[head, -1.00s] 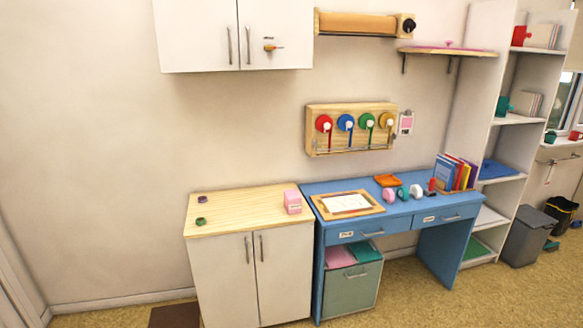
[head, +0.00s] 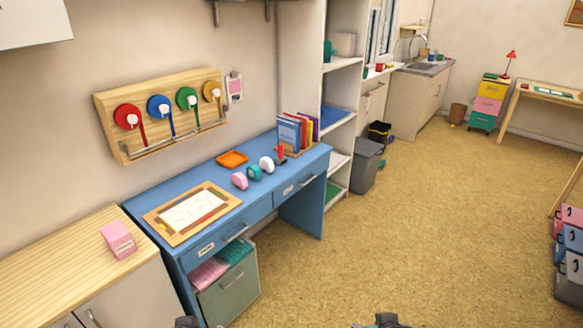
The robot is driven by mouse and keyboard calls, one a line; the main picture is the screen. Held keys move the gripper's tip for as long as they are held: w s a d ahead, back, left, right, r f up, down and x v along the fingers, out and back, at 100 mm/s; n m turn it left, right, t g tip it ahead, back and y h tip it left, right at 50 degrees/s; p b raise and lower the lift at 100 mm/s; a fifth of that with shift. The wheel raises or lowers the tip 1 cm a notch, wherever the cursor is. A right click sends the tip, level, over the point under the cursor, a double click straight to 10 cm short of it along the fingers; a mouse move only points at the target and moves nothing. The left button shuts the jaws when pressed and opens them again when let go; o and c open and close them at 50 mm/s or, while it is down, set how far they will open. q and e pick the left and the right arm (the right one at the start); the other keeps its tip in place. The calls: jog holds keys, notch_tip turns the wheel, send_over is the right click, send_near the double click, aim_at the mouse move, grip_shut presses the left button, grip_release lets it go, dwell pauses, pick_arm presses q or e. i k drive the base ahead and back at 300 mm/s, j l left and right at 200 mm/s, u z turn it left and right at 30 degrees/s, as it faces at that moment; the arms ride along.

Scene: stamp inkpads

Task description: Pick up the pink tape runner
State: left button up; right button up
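A small pink rounded thing, which looks like the pink tape runner (head: 239,181), stands on the blue desk (head: 140,208) to the right of a wood-framed board. A teal one (head: 254,173) and a white one (head: 266,164) of similar shape stand in a row beyond it. Dark parts that seem to be of my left gripper (head: 187,322) and my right gripper (head: 385,320) just show at the bottom edge. Both are far from the pink tape runner, and their fingers cannot be made out.
The wood-framed board (head: 176,230) lies on the desk beside a pink box (head: 118,239) on the wooden cabinet top. An orange tray (head: 232,159) and upright books (head: 290,132) sit farther back. A green bin (head: 231,291) stands under the desk.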

aim_at(239, 180)
jog(key=i+l+z, duration=0.1)
jog(key=i+z, duration=0.2)
jog(key=i, duration=0.35)
jog(key=i+z, duration=0.3)
jog(key=i, duration=0.3)
jog(key=i+l+u, duration=0.1)
jog(key=i+u, duration=0.35)
jog(key=i+l+u, duration=0.3)
jog(key=i+u, duration=0.15)
jog(key=i+l+u, duration=0.15)
jog(key=i+u, duration=0.15)
jog(key=u, duration=0.15)
jog(key=i+l+u, duration=0.3)
jog(key=u, duration=0.2)
jog(key=i+l+u, duration=0.2)
jog(key=l+u, duration=0.25)
jog(key=j, duration=0.1)
